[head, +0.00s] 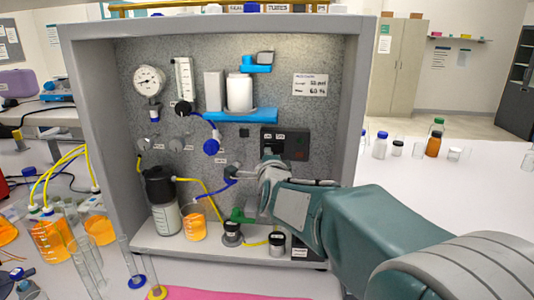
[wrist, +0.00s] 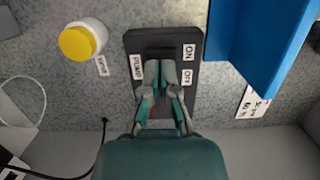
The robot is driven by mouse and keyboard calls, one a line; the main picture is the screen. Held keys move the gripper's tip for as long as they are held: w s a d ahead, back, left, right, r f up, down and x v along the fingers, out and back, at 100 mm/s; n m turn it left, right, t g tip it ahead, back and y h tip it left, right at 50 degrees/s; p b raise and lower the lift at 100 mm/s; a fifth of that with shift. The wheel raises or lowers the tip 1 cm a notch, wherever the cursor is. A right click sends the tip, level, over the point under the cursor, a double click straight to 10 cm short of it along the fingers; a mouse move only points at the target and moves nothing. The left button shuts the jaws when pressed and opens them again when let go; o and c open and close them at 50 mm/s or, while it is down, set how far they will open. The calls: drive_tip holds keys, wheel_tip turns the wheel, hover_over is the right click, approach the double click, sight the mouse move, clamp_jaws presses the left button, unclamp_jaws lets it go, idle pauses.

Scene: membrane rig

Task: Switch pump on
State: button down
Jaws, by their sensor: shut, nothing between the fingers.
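The black pump switch plate (head: 297,140) is on the back wall of the grey rig, right of centre in the head view. In the wrist view the plate (wrist: 135,42) carries a PUMP label and ON and OFF labels. A dark switch part (wrist: 160,50) shows just beyond my fingertips. My gripper (wrist: 158,70) is shut and empty in front of the plate; I cannot tell whether it touches. In the head view my gripper (head: 271,156) is at the plate's lower left part. My fingers hide part of the plate, and the switch position is unclear.
A blue shelf (head: 240,115) juts out left of the plate in the head view, and beside it in the wrist view (wrist: 255,45). A yellow-capped white knob (wrist: 83,40) stands off the wall. Bottles, tubes and a green valve (head: 238,215) crowd the rig's floor.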

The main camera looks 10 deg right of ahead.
drive_tip(key=shift+w+d, duration=0.1)
drive_tip(key=shift+w, duration=0.55)
